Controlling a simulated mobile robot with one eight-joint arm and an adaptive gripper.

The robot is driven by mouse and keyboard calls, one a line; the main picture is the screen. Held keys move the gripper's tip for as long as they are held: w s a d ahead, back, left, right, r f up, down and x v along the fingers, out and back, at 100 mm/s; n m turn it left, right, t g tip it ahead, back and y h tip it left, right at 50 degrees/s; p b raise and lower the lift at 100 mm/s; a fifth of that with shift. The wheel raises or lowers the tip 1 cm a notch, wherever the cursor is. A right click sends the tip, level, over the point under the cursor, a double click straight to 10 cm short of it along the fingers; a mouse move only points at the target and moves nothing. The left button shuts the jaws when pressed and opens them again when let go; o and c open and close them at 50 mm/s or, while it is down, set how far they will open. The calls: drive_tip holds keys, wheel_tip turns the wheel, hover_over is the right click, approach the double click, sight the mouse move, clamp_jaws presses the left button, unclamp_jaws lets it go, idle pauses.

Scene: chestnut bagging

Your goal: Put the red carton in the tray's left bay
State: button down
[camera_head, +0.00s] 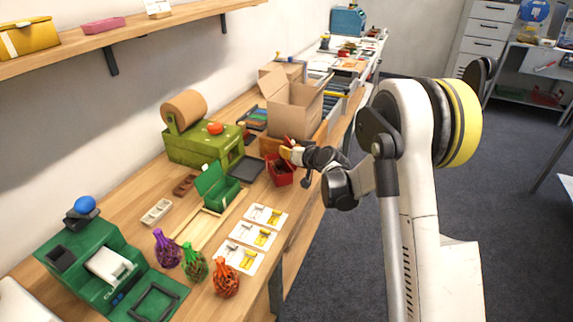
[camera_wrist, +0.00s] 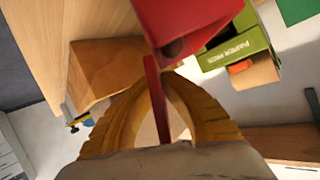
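The red carton (camera_head: 280,172) is an open box near the bench's right edge; it also fills the top of the wrist view (camera_wrist: 185,20). My gripper (camera_head: 290,152) is at its top. In the wrist view my yellow fingers (camera_wrist: 165,75) close around a thin red strip, seemingly the carton's raised flap. I cannot tell whether the carton touches the bench. The pale wooden tray (camera_head: 197,230) lies left of and nearer than the carton. An open green carton (camera_head: 221,192) stands at its far end; its near part looks empty.
A green machine with a brown roll (camera_head: 185,108) and a dark square pad (camera_head: 245,167) stand behind. A cardboard box (camera_head: 292,105) is beyond the gripper. White cards (camera_head: 251,234) and net bags in purple (camera_head: 166,250), green (camera_head: 194,262) and orange (camera_head: 225,280) lie near the tray.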

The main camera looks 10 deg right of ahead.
sight(279, 169)
wheel_tip(279, 169, down, 4)
drive_tip(key=shift+f+b, duration=0.1)
drive_tip(key=shift+b, duration=1)
drive_tip(key=c, duration=1.6)
unclamp_jaws()
